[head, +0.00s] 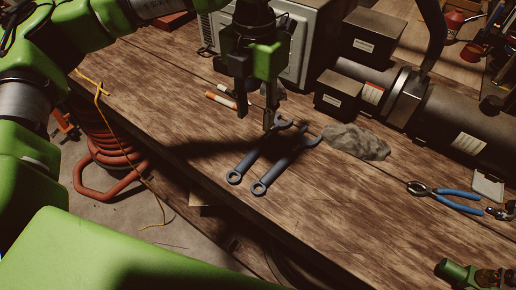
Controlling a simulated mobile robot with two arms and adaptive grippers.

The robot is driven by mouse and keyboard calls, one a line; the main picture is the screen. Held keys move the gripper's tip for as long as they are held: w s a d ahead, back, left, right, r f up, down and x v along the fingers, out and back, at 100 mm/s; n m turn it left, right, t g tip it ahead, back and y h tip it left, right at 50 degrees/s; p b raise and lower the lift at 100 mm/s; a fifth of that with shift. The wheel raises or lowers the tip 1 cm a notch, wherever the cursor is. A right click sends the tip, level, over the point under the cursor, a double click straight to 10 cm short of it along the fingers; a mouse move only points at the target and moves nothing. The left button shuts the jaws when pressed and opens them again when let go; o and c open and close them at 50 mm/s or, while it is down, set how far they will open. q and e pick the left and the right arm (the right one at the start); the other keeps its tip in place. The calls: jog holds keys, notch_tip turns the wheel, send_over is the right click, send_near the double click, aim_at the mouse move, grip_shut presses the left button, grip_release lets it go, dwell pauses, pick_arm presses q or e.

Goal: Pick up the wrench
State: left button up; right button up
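Two blue-grey wrenches lie side by side on the wooden bench: a left wrench (254,158) and a right wrench (283,167). Their ring ends point toward the front edge and their open jaws point back. My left gripper (255,122) points down over the jaw end of the left wrench. Its two fingers are apart, with nothing seen between them. The right fingertip overlaps the jaw end in the picture; I cannot tell whether it touches. My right gripper is not in view.
A grey rag (356,142) lies right of the wrenches. Blue-handled pliers (447,194) lie at right. An orange-and-white tube (221,99) lies left of the gripper. The bench in front of the rag is clear.

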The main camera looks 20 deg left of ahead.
pick_arm(q)
jog(key=p, duration=0.2)
send_over(253, 152)
jog(key=f, duration=0.6)
jog(key=shift+d+f, duration=0.2)
jog(key=shift+f, duration=0.1)
jog(key=f, duration=0.1)
jog(key=f+p, duration=0.1)
jog(key=f, duration=0.1)
jog(key=f+p, duration=0.1)
jog(key=shift+s+a+f, duration=0.1)
jog(key=shift+a+f, duration=0.2)
jog(key=shift+f, duration=0.55)
grip_shut()
